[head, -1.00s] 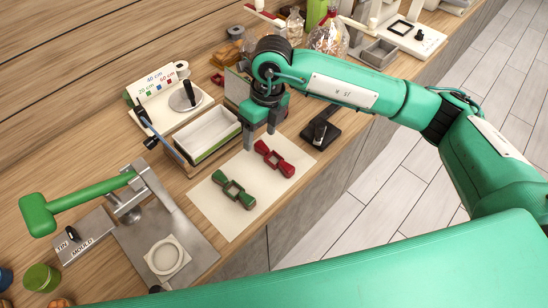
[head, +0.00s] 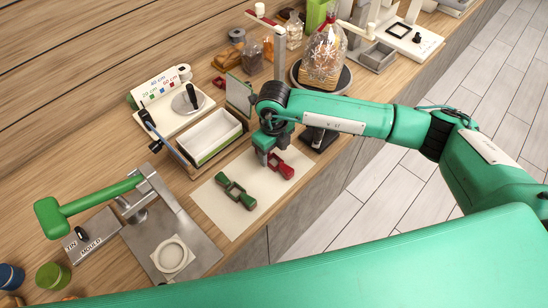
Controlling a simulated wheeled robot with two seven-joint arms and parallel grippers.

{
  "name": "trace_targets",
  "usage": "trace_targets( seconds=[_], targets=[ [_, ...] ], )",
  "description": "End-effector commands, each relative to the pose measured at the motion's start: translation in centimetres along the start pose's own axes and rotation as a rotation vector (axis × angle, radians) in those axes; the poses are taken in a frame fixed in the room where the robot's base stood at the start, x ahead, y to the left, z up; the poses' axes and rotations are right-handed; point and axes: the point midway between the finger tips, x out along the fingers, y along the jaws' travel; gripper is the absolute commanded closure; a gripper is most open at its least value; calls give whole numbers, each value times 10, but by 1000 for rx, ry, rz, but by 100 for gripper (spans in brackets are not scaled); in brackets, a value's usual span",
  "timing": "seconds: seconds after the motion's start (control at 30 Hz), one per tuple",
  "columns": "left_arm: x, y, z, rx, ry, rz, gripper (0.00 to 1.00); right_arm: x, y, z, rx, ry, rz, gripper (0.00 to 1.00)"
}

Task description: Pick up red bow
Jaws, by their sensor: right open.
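The red bow (head: 283,167) lies on the cream mat (head: 237,221), to the right of the green bow (head: 236,194). My right gripper (head: 267,158) points down at the red bow's upper left end, with its jaws open. It hides part of that end, and I cannot tell whether the fingers touch the bow. My left gripper is not in view.
A white open box (head: 211,137) stands just left of the mat. A metal press with a green handle (head: 95,203) is at the left. A black stand (head: 319,138) sits beyond the mat, near the counter's edge. A bagged hamper (head: 324,58) stands farther back.

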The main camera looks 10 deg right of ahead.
Motion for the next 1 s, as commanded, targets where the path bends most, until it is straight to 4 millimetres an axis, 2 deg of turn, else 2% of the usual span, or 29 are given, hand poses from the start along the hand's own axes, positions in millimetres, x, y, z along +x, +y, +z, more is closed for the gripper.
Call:
trace_targets(
  seconds=[0.03, 0.1, 0.3, 0.53, 0.57, 0.7, 0.8, 1.0],
  targets=[
    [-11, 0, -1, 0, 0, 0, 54, 2, 0, -1, 1, 4, 1, 38],
    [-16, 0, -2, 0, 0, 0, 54, 11, 0, -1, 1, 4, 1, 38],
    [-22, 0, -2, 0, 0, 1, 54, 34, 0, -1, 0, 2, 1, 38],
    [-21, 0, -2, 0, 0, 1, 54, 37, -1, 0, 0, 0, 0, 38],
    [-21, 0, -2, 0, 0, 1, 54, 37, -1, 0, 0, 0, 0, 42],
    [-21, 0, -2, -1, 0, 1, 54, 36, -1, 0, 0, 0, 0, 70],
    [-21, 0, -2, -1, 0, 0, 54, 36, -1, 0, 0, 0, 0, 86],
    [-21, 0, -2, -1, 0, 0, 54, 36, -1, 0, 0, 0, 0, 86]
  ],
)
